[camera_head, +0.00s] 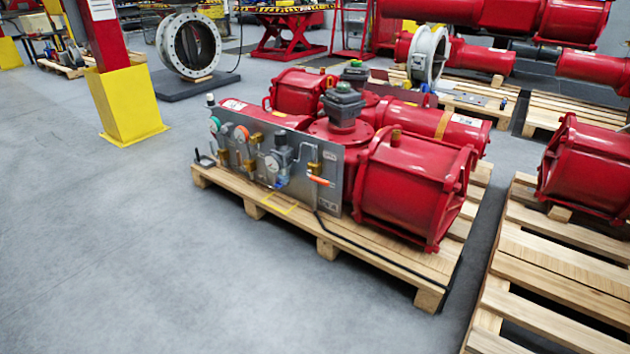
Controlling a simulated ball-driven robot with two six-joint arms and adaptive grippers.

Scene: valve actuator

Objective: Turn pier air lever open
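A red valve actuator (405,190) sits on a wooden pallet (385,262) in the middle of the head view. A grey metal panel (333,196) on its front left side carries gauges, brass fittings and tubing. A small orange-red lever (319,180) sticks out near the panel's right end, lying roughly level. I cannot tell from its look alone whether it is the pier air lever or which state it is in. Neither of my grippers shows in the view.
Grey floor (130,260) is open left of and in front of the pallet. A second pallet (550,272) with a red cylinder (590,170) stands close on the right. A red column with a yellow base (127,103) stands at left. A black hose trails over the pallet's front edge.

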